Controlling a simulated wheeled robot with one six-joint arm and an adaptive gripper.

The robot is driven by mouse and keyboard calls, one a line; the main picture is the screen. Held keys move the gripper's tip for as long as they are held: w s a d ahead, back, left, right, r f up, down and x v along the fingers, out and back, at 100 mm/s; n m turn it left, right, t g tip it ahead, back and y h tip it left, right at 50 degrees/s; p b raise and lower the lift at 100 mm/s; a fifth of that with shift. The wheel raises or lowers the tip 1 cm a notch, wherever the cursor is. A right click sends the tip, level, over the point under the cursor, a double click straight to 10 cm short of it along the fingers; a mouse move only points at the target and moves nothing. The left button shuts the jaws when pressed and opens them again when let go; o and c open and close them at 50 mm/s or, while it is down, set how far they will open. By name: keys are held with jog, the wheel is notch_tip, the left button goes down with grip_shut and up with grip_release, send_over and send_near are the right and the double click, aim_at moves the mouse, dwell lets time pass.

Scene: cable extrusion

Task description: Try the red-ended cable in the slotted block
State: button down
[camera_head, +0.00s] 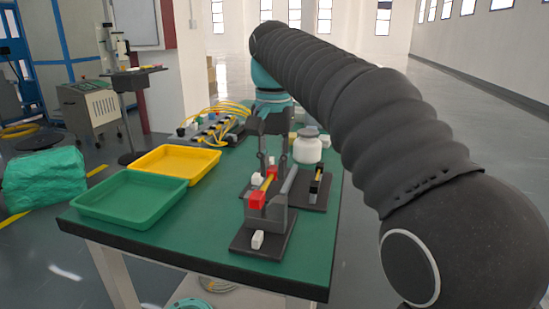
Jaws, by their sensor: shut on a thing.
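The short yellow cable (266,184) has red ends, with the near red end (255,201) facing the camera. The grey slotted block (270,217) stands on a dark base plate (257,238) near the table's front. The cable lies across the top of the block, at or in its slot; I cannot tell how deep it sits. My gripper (270,172) points down from above and behind the block and is shut on the cable. Its fingers hide part of the cable's far end.
A green tray (127,219) and a yellow tray (207,153) stand on the green table (312,222) at left. A white jar (308,147) stands behind. A second dark fixture (316,187) is right of the block. A rack with yellow cables (215,127) is at the back. A white piece (258,239) is on the plate.

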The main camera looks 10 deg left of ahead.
jog(key=shift+f+b, duration=0.7)
jog(key=shift+f, duration=0.75)
jog(key=shift+s, duration=0.2)
jog(key=shift+f, duration=0.3)
dwell(0.6)
jog(key=c, duration=0.9)
grip_release()
jog(key=shift+c, duration=0.2)
